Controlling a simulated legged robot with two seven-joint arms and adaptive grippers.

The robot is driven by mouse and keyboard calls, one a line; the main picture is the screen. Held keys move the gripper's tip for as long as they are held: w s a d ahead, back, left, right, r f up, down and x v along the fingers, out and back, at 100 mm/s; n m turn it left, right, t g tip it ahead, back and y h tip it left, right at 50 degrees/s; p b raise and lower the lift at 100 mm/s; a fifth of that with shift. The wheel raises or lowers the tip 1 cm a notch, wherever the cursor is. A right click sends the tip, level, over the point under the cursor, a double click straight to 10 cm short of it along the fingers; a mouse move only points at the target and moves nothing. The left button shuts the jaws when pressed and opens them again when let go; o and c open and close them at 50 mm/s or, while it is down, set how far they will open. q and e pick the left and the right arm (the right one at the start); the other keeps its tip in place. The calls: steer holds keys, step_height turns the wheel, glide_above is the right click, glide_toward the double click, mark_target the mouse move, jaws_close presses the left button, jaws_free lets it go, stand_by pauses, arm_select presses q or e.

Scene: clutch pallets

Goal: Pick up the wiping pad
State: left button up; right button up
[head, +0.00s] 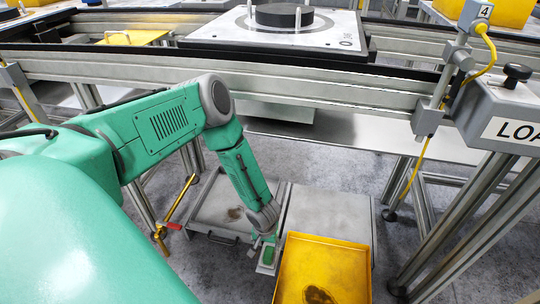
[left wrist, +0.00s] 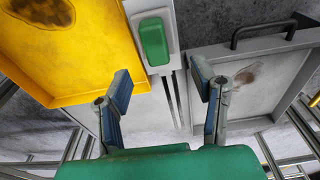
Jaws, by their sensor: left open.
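The wiping pad is a green block (left wrist: 154,41) on a pale narrow holder, between a yellow tray and a grey tray in the left wrist view. In the head view the pad (head: 268,254) shows small, just below my left gripper. My left gripper (left wrist: 161,88) is open and empty, its two blue-grey fingers spread apart. The pad lies beyond the fingertips, roughly in line with the gap, a little nearer the left finger. In the head view the gripper (head: 265,238) points down at the pad and partly hides it. My right gripper is not in view.
The yellow tray (head: 348,254) with a dark stain is right of the pad. The grey tray (head: 222,180), also stained, is left, with a handle and a red-tipped yellow lever (head: 178,205) beside it. A conveyor rail (head: 330,84) crosses behind; a post with a sign (head: 515,131) stands right.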

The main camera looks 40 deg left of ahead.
mark_target(269, 253)
arm_select(q)
step_height(269, 253, down, 2)
steer(key=shift+w+f+b, duration=0.15)
steer(key=shift+f+b, duration=0.05)
steer(key=shift+b, duration=0.15)
steer(key=f+b, duration=0.3)
steer(key=f, duration=0.2)
steer(key=shift+w+d+f+b, duration=0.1)
steer(key=shift+w+f+b, duration=0.1)
steer(key=shift+b, duration=0.2)
steer(key=shift+r, duration=0.2)
jaws_close()
